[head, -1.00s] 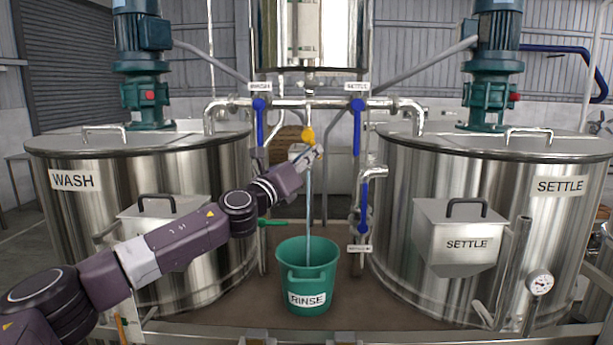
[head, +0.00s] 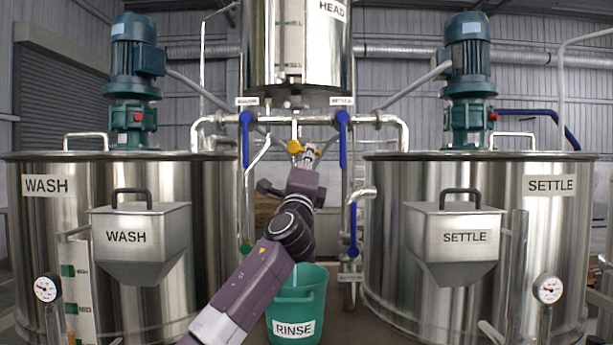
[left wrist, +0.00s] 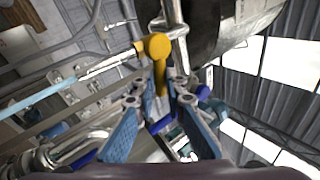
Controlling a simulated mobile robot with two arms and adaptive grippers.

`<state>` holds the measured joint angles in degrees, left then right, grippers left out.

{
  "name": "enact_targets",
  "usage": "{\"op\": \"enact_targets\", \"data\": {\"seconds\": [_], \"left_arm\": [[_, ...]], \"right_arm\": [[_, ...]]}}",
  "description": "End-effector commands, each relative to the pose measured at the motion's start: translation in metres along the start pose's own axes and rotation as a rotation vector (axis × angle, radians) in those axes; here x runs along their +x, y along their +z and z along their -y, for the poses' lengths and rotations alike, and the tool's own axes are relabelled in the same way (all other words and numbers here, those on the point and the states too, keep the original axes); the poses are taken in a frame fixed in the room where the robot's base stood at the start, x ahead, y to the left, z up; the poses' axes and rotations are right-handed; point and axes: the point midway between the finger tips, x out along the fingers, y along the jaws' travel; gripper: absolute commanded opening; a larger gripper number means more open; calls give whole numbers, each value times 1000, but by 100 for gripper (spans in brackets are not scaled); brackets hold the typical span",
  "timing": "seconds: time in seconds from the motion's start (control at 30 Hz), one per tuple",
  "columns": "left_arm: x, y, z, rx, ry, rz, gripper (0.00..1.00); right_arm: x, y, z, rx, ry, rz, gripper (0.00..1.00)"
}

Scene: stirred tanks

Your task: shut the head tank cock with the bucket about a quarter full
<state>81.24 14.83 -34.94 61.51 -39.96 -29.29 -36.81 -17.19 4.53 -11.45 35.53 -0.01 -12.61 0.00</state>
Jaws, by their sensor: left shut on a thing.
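The head tank cock (head: 295,147) has a yellow body and lever under the steel head tank (head: 265,45). My left gripper (head: 309,154) is at the lever, right of the cock body. In the left wrist view the gripper's blue-padded fingers (left wrist: 160,98) are shut on the yellow lever (left wrist: 158,72). A pale blue stream of water (left wrist: 38,97) shows in the left wrist view. The green bucket (head: 312,297), labelled RINSE, stands below the cock. A pale streak shows at its mouth. My arm covers part of the bucket, and its water level cannot be told. My right gripper is out of view.
The WASH tank (head: 48,220) stands at left and the SETTLE tank (head: 535,220) at right, each with a steel hopper in front. Blue-handled valves (head: 245,140) (head: 343,140) flank the cock, with a lower blue handle (head: 353,228) at right.

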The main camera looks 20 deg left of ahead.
Motion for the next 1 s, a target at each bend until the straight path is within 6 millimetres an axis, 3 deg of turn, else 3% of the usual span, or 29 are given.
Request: {"op": "enact_targets", "data": {"seconds": [0.2, 0.77, 0.8, 0.93, 1.0], "left_arm": [[0, -2, -1, -67, 4, 43, 0], [3, -1, 3, -91, 2, 61, 0], [3, -1, 3, -91, 2, 61, 12], [3, -1, 3, -90, 1, 61, 26], [3, -1, 3, -90, 1, 60, 29]], "right_arm": [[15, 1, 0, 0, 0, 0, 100], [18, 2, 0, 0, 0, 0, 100], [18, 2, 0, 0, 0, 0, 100], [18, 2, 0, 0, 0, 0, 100], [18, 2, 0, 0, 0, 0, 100]]}}
